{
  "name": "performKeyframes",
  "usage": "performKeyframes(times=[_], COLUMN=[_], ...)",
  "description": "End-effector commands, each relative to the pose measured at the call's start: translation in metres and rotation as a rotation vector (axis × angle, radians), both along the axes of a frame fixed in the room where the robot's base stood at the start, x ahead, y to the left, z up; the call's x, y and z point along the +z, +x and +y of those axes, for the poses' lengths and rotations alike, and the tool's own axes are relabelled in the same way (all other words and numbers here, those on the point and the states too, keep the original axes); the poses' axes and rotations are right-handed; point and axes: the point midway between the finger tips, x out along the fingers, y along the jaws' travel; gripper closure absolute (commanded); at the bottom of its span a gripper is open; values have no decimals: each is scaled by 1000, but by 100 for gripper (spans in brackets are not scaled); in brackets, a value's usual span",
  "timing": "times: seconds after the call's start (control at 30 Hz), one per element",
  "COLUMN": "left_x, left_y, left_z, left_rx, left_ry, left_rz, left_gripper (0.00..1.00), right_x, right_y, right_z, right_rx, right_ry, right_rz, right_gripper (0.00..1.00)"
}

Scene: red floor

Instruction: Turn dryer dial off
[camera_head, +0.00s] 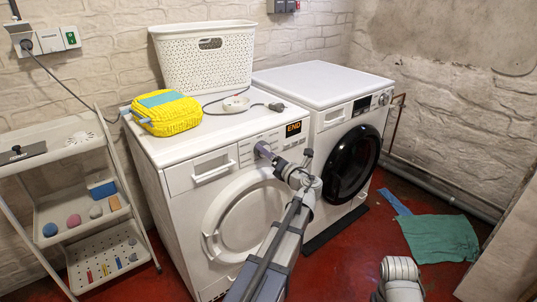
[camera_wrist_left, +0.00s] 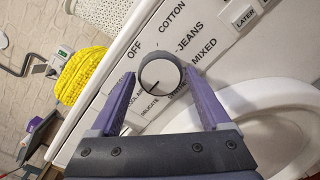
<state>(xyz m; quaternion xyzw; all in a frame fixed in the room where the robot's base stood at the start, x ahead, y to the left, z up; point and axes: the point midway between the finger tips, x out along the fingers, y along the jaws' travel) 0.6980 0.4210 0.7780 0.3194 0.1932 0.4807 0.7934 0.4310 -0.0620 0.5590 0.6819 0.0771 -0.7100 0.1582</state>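The white dryer (camera_head: 190,162) is the left of two machines, with an orange "END" display. Its round dial (camera_wrist_left: 163,76) shows in the left wrist view. Printed labels ring it, OFF at upper left, then COTTON, JEANS and MIXED rightward. The dial's dark mark points to the lower left, near the COOL AIR and DELICATE labels. My left gripper (camera_wrist_left: 159,74) is open, one purple finger on each side of the dial; contact is unclear. In the head view my left gripper (camera_head: 270,158) is at the dryer's panel and hides the dial.
A yellow basket-like item (camera_head: 178,122), a cable and a white perforated basket (camera_head: 180,72) are on the dryer. A black-door machine (camera_head: 310,85) stands right. A shelf trolley (camera_head: 50,170) stands left. A green cloth (camera_head: 440,237) lies on the red floor.

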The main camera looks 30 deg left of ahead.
Motion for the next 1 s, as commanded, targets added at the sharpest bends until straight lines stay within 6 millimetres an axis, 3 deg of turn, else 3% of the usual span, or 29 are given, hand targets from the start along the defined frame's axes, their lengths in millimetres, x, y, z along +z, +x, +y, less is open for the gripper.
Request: performKeyframes(times=[0.07, 0.57, 1.0], left_x=[0, 0, -1], left_y=[0, 0, 0], left_z=[0, 0, 0], left_rx=[0, -1, 0], left_ry=[0, -1, -49], left_rz=[0, 0, -114], left_gripper=[30, 86, 87], right_x=[0, 0, -3], right_y=[0, 0, 0], right_z=[0, 0, 0], right_rx=[0, 0, 0], right_ry=[0, 0, -1], right_rz=[0, 0, 0], right_gripper=[100, 100, 100])
